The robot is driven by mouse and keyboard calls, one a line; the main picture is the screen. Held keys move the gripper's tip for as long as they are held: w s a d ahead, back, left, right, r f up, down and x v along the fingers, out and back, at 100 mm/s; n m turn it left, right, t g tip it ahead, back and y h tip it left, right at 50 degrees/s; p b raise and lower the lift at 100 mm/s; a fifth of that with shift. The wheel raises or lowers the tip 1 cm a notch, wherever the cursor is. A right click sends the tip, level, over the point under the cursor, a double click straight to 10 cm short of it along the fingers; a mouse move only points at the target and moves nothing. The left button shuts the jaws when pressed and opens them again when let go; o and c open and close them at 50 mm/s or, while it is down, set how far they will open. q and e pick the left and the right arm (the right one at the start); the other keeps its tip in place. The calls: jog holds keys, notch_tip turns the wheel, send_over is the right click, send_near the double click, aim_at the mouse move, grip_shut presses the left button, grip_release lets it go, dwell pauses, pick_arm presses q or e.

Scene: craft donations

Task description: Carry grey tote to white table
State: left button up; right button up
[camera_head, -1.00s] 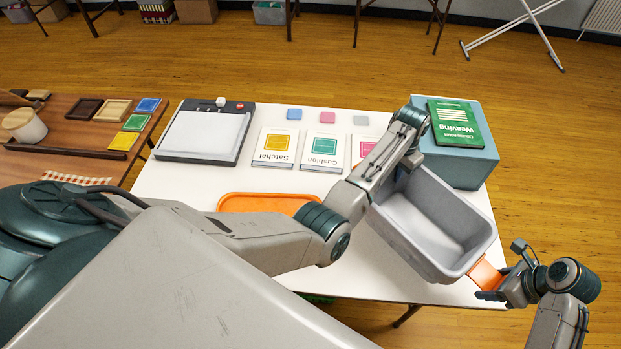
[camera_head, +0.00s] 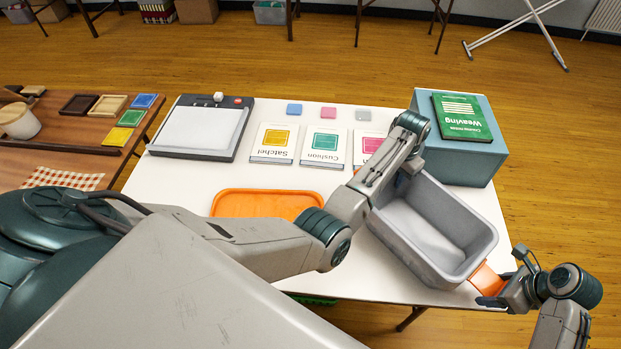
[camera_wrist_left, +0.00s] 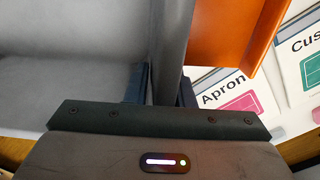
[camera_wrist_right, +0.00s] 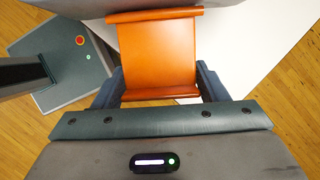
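The grey tote (camera_head: 432,232) is an empty, deep bin hanging over or standing on the right part of the white table (camera_head: 180,183); I cannot tell whether it touches. My left gripper (camera_wrist_left: 166,92) is shut on the tote's wall, one finger on each side, at its far-left end. My right gripper (camera_wrist_right: 160,88) is at the tote's near-right end, its fingers closed against both sides of an orange flap (camera_wrist_right: 157,55). The flap also shows beside the tote in the head view (camera_head: 487,279). My left arm hides part of the table and tote rim.
A teal box (camera_head: 465,165) carrying a green Weaving book (camera_head: 461,118) stands behind the tote. An orange tray (camera_head: 265,203), pattern packets (camera_head: 274,143) and a black-framed board (camera_head: 203,128) are on the white table. A brown table (camera_head: 60,145) stands at left.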

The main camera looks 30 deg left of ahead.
pick_arm(q)
jog(key=o, duration=0.3)
jog(key=shift+r, duration=0.1)
pick_arm(e)
jog(key=o, duration=0.3)
pick_arm(q)
notch_tip(320, 180, up, 12)
jog(key=shift+f, duration=0.1)
pick_arm(e)
jog(key=shift+r, duration=0.1)
jog(key=v, duration=1.2)
jog(key=shift+a, duration=0.1)
jog(key=shift+s, duration=0.1)
